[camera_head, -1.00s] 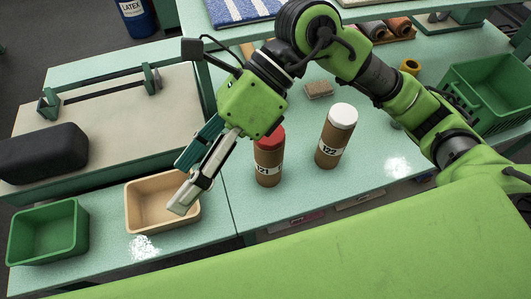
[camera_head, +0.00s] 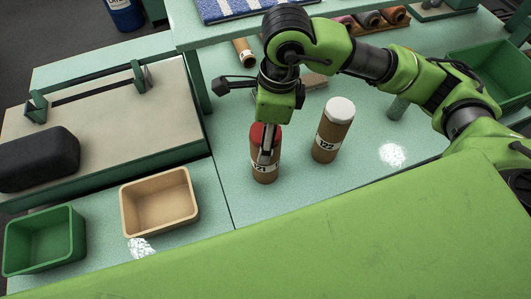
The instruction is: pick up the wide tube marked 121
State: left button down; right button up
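The wide tube marked 121 (camera_head: 265,174) stands upright on the pale green bench, brown with a red cap and a white label. My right gripper (camera_head: 266,154) points down at it, and its fingers overlap the cap and label in the head view. The fingers show nearly edge-on, so I cannot tell whether they are open or shut, or whether they touch the tube. The tube marked 122 (camera_head: 328,142), brown with a white cap, stands upright just to the right. My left gripper is out of view.
A tan tray (camera_head: 160,228) and a green bin (camera_head: 44,262) sit at the left front. Another green bin (camera_head: 490,75) is at the right. A raised shelf (camera_head: 185,35) is behind. The bench (camera_head: 235,205) in front of tube 121 is clear.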

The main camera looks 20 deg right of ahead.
jog(key=shift+f+p, duration=0.45)
jog(key=shift+f, duration=0.05)
jog(key=f+p, duration=0.2)
jog(key=f, duration=0.1)
jog(key=shift+a+f, duration=0.2)
jog(key=shift+f, duration=0.55)
jog(key=shift+w, duration=0.1)
jog(key=c, duration=1.2)
